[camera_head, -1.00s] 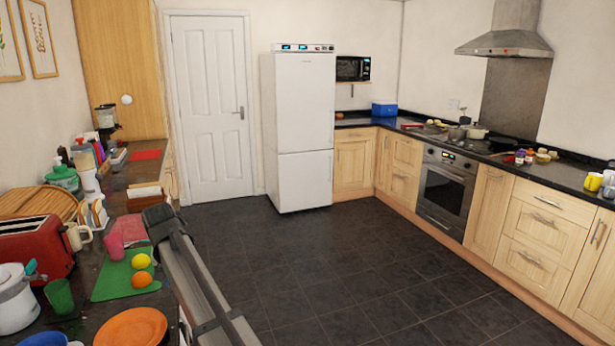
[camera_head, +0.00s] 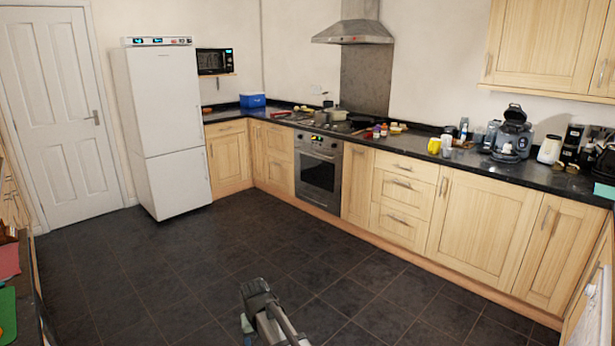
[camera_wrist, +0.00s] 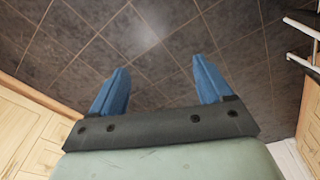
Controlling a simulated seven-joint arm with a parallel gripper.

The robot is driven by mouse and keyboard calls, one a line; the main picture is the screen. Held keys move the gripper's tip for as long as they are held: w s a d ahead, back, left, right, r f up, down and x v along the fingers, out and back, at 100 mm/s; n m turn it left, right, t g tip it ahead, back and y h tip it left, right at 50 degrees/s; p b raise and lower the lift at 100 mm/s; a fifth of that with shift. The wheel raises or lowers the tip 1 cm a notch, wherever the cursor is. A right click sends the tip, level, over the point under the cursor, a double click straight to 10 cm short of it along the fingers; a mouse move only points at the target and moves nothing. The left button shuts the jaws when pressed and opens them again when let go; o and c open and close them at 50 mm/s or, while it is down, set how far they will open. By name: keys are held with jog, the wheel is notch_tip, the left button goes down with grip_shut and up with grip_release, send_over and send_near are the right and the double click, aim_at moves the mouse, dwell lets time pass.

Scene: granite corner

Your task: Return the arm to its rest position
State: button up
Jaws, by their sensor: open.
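My gripper (camera_wrist: 160,68) shows in the wrist view with its two blue fingers spread wide apart. Nothing is between them, and they point toward the dark tiled floor (camera_wrist: 150,30). In the head view my arm shows at the bottom middle, in front of the floor (camera_head: 190,270). A small pale green piece beside the arm may be part of my gripper; its fingers cannot be made out there.
A worktop (camera_head: 475,165) with a hob, mugs and appliances runs along the right over wooden cupboards and an oven (camera_head: 319,172). A white fridge (camera_head: 165,130) stands by the door (camera_head: 60,105). A left worktop edge shows. The middle floor is clear.

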jog(key=s+d+f+m, duration=0.1)
jog(key=s+d+f, duration=0.3)
jog(key=d, duration=0.6)
jog(key=s+d+f+m+g, duration=0.1)
jog(key=s+d+f+m, duration=0.2)
jog(key=d, duration=0.7)
jog(key=s+d+f, duration=0.4)
jog(key=s+d, duration=0.1)
jog(key=d, duration=0.6)
jog(key=s+f+g, duration=0.3)
jog(key=s+f, duration=0.7)
jog(key=s, duration=0.5)
jog(key=s+f+g, duration=0.4)
jog(key=s+f, duration=0.7)
jog(key=s, duration=0.4)
jog(key=shift+a+r, duration=0.1)
